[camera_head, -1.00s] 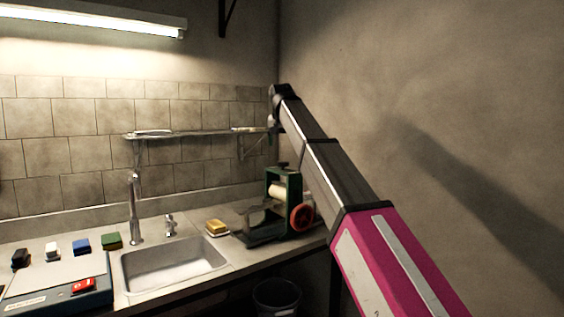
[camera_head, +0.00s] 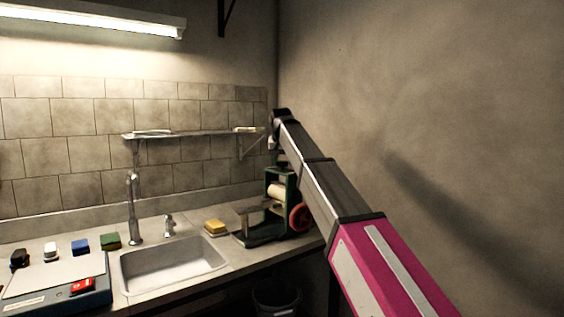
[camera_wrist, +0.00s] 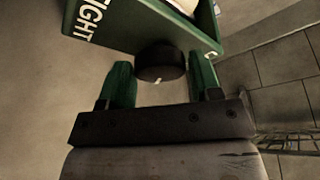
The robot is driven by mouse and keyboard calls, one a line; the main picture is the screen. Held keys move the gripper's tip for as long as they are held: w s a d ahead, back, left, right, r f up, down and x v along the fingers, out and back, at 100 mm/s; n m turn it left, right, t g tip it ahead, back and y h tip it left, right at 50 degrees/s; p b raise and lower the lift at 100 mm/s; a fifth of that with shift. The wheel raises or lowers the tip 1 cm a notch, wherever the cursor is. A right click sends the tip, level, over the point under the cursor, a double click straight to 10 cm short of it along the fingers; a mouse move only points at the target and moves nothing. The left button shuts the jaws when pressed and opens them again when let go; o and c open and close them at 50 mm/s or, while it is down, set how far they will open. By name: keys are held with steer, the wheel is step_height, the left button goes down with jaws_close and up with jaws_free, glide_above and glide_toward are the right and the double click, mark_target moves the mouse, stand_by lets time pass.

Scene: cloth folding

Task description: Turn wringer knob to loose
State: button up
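The green wringer (camera_head: 268,229) with a pale roller and a red hand wheel stands on the counter right of the sink. In the wrist view its green top (camera_wrist: 139,22) carries white lettering, of which "IGHT" shows. The black round knob (camera_wrist: 160,62) has a small white mark on its near edge. My gripper (camera_wrist: 161,70) is open, with one green finger on each side of the knob and a visible gap on both sides. In the head view my gripper (camera_head: 274,150) is small above the wringer, and the knob cannot be made out.
A sink (camera_head: 172,266) with a tap (camera_head: 134,210) lies left of the wringer, with a yellow sponge (camera_head: 214,226) between. A wall shelf (camera_head: 190,134) is close behind my gripper. A bin (camera_head: 277,299) stands below the counter. The right wall is close to my arm.

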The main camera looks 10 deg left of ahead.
steer(key=c, duration=0.4)
steer(key=shift+n, duration=0.4)
steer(key=n+y, duration=0.1)
steer(key=n, duration=0.1)
steer(key=n+g+y, duration=0.1)
steer(key=n, duration=0.2)
steer(key=shift+w+d, duration=0.1)
steer(key=shift+d, duration=0.05)
steer(key=n+g, duration=0.1)
steer(key=n, duration=0.2)
steer(key=n+g+y, duration=0.1)
steer(key=n, duration=0.2)
steer(key=shift+w+n+y, duration=0.1)
steer(key=shift+n+y, duration=0.2)
steer(key=o, duration=0.9)
steer(key=shift+d, duration=0.1)
